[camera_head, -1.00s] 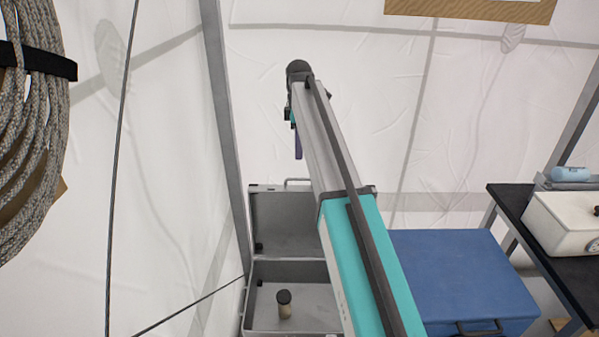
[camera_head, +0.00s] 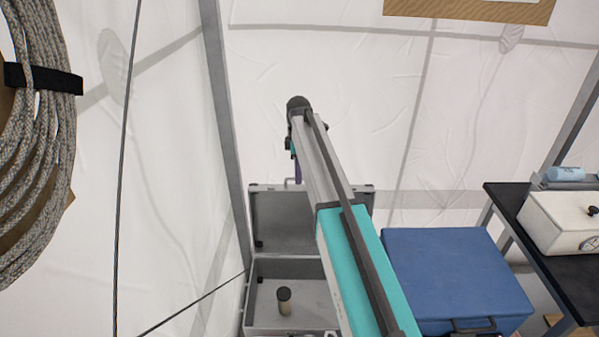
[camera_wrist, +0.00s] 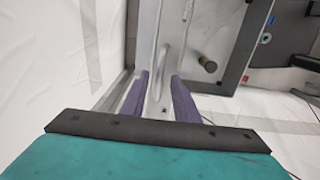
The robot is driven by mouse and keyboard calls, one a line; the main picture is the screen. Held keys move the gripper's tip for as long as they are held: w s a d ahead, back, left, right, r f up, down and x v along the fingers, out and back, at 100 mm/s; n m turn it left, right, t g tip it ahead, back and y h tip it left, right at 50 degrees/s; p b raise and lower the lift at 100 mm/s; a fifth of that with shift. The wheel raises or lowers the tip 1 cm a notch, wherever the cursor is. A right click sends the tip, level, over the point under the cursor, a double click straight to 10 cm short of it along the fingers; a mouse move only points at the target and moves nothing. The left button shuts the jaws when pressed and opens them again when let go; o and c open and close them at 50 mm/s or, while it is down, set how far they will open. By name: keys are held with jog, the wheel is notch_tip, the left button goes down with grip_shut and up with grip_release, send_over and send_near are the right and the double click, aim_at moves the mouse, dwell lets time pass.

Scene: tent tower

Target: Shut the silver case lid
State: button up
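The silver case stands open on the floor, its grey tray (camera_head: 262,318) in front and its lid (camera_head: 275,215) raised upright behind. A thin handle (camera_head: 290,184) is on the lid's top edge; my arm hides the case's right part. My gripper (camera_wrist: 160,92) has two purple fingers spread apart, with the lid edge and handle (camera_wrist: 164,65) seen between and beyond them. I cannot tell if they touch. In the head view a purple finger (camera_head: 298,172) hangs by the lid's top edge.
A dark-capped bottle (camera_head: 284,300) stands in the tray. A blue box (camera_head: 455,270) is right of the case, and a black table (camera_head: 575,265) with a cream box (camera_head: 560,222) is farther right. White tent walls and a grey pole (camera_head: 222,130) are close behind and left.

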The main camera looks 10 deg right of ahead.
grip_shut()
jog(key=shift+d, duration=0.4)
jog(key=shift+a, duration=0.25)
jog(key=shift+s, duration=0.15)
